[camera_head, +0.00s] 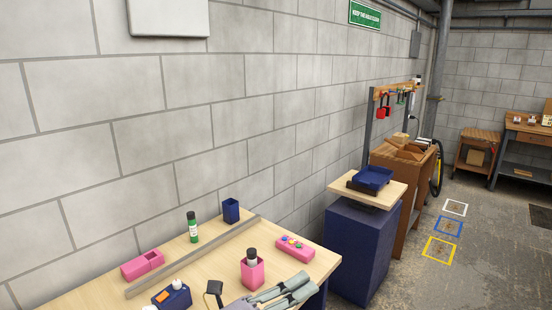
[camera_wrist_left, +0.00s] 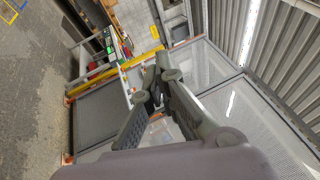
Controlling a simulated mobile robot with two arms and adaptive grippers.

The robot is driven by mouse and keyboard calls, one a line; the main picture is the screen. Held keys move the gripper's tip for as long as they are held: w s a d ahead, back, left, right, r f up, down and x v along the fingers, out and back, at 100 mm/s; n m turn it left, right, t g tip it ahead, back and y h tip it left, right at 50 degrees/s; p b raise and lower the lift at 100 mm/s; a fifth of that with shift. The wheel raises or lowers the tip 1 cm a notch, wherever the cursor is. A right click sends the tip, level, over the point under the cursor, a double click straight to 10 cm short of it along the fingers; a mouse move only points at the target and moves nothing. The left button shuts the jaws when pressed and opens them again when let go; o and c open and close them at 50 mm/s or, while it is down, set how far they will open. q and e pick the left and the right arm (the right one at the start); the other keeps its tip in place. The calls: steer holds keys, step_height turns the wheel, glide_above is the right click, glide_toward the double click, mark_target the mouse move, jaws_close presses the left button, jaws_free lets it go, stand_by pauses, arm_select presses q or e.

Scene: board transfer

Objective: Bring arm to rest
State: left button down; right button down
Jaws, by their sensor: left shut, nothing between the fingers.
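My left gripper (camera_head: 303,284) shows at the bottom of the head view, over the front right part of the workbench (camera_head: 85,292). Its grey-green fingers lie close together and hold nothing. In the left wrist view the gripper (camera_wrist_left: 157,78) also shows, its fingers meeting at the tips with nothing between them. The wrist camera sees floor, a barrier and a corrugated wall past the fingers. My right gripper is in neither view.
On the workbench are a pink cup (camera_head: 252,277) with a dark-capped item, a pink block (camera_head: 295,248), a green bottle (camera_head: 192,228), a blue cup (camera_head: 231,211) and a pink holder (camera_head: 142,264). A blue cabinet (camera_head: 358,248) bearing a blue tray (camera_head: 372,177) stands to the right.

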arm_select(q)
steer(key=w+a+f+n+t+y, duration=0.2)
steer(key=a+f+n+t+y, duration=0.15)
steer(key=a+n+y, duration=0.5)
steer(key=w+a+f+n+t+y, duration=0.1)
steer(key=a+f+n+t+y, duration=0.3)
steer(key=n, duration=0.7)
steer(key=s+a+f+n+g+y, duration=0.45)
steer(key=a+f, duration=0.25)
steer(key=f, duration=0.2)
steer(key=s+a+f+n+g+y, duration=0.1)
steer(key=s+a+f+n+g, duration=0.35)
steer(key=s, duration=0.65)
steer(key=s+a+f+n+g, duration=0.1)
steer(key=s+f+n+g, duration=0.1)
steer(key=s+f+g, duration=0.5)
steer(key=s+f+t+b, duration=0.1)
steer(key=s+f, duration=0.1)
steer(key=f, duration=1.2)
steer(key=s+f+b, duration=0.1)
steer(key=s+f, duration=0.1)
steer(key=f, duration=1.1)
steer(key=s+a+f+g+b, duration=0.1)
steer(key=s+a+f, duration=0.1)
steer(key=s+f, duration=1.5)
step_height(320, 180, down, 3)
steer(key=shift+a+r+m, duration=0.1)
steer(key=shift+a+m, duration=0.3)
steer(key=shift+m, duration=0.05)
